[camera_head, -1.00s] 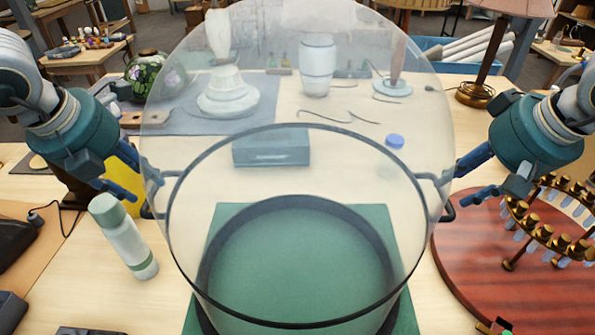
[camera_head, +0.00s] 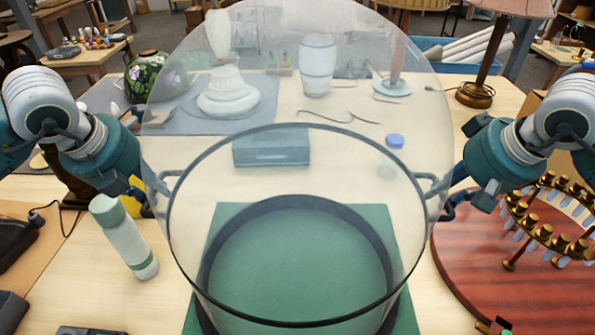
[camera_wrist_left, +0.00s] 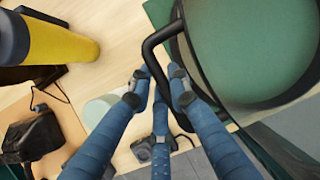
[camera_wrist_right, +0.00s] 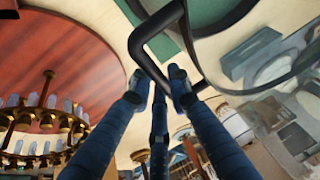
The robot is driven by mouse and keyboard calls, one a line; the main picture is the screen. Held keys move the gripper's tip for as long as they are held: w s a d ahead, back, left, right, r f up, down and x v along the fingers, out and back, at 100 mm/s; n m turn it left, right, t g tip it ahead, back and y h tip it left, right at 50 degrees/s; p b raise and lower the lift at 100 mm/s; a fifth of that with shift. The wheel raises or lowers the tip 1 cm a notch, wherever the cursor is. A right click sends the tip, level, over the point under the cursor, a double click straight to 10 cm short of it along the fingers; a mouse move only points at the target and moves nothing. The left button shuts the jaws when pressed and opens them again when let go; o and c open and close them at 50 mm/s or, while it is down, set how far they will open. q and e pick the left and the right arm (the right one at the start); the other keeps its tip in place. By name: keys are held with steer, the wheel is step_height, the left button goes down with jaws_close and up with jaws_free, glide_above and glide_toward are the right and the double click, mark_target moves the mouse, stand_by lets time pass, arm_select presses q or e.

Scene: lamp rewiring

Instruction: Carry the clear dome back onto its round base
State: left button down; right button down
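The clear dome (camera_head: 300,100) stands upright in the middle of the head view, with a dark band and a handle on each side. Its wall reaches down to a dark ring (camera_head: 375,235) on a green mat (camera_head: 222,222). My right gripper (camera_wrist_right: 158,82) is likewise at the right handle (camera_wrist_right: 150,35). Whether either grips firmly is unclear.
A white-green bottle (camera_head: 125,240) stands tilted in view, left of the dome. A grey-blue box (camera_head: 272,148) and blue cap (camera_head: 394,140) show behind the dome. A lamp (camera_head: 485,60) stands back right. Dark items lie on the brown mat (camera_head: 45,240) at left.

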arm_select(q)
steer(key=shift+w+r, duration=0.2)
steer(key=shift+r, duration=0.05)
arm_select(e)
steer(key=shift+w+r, duration=0.15)
steer(key=shift+r, duration=0.1)
